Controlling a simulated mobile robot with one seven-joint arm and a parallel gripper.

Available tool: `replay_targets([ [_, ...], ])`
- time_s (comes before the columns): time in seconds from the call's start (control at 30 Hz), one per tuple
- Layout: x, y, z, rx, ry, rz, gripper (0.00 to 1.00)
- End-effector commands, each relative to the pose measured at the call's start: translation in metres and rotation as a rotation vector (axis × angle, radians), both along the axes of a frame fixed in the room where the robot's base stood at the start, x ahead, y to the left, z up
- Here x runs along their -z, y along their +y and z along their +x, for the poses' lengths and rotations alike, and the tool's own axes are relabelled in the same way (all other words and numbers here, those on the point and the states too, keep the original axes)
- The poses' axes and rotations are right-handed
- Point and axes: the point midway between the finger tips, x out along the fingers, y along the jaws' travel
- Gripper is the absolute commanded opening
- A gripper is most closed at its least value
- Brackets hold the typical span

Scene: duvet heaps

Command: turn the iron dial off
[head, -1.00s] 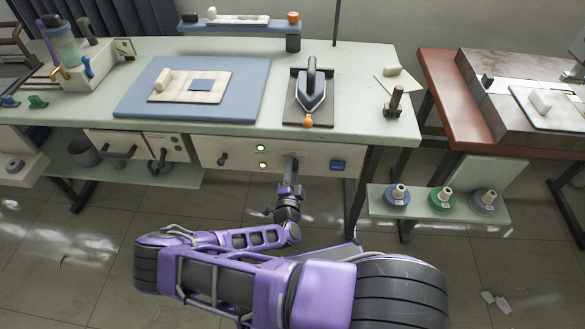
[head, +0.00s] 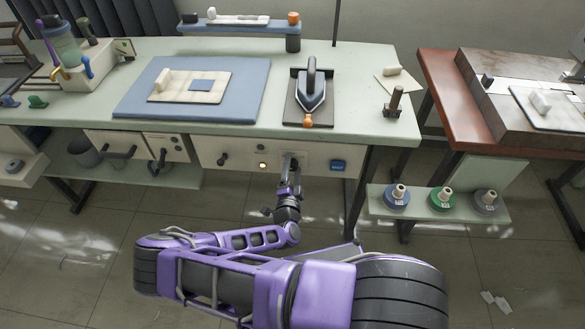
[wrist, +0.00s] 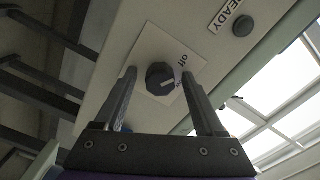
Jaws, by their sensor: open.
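The iron dial (wrist: 160,78) is a dark round knob with a pale pointer mark, on a white plate with an "off" label (wrist: 183,60) beside it. In the wrist view the pointer mark aims to the lower right, not straight at the label. My gripper (wrist: 159,75) is open, with one finger on each side of the dial. I cannot tell whether the fingers touch it. In the head view my gripper (head: 290,162) is at the bench's front panel and hides the dial. The iron (head: 311,90) rests on a dark plate on the bench above.
A dark round lamp (wrist: 243,26) sits by a READY label. On the panel, one lamp (head: 263,165) glows below a dark one (head: 260,147). A blue switch (head: 338,165) is to the right, a dark knob (head: 222,159) to the left. The bench edge (head: 240,130) overhangs above.

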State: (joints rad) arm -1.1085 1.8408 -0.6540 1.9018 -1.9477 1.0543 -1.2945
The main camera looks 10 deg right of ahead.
Motion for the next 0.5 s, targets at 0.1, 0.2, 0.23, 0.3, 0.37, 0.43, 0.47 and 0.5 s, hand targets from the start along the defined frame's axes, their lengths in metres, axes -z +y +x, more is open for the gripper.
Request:
replay_targets([
  [0.1, 0.000, 0.000, 0.000, 0.000, 0.000, 0.001, 0.72],
  [0.2, 0.000, 0.002, -0.006, 0.000, 0.000, 0.001, 0.72],
  [0.23, 0.000, 0.003, -0.009, 0.000, 0.000, 0.002, 0.72],
  [0.3, -0.001, 0.007, -0.018, -0.002, 0.001, 0.001, 0.72],
  [0.37, -0.001, 0.011, -0.030, -0.002, 0.001, 0.000, 0.72],
  [0.43, 0.000, 0.016, -0.046, -0.002, 0.002, 0.001, 0.72],
  [0.47, -0.001, 0.018, -0.053, -0.003, 0.001, 0.000, 0.72],
  [0.5, -0.001, 0.022, -0.063, -0.003, 0.003, 0.000, 0.72],
])
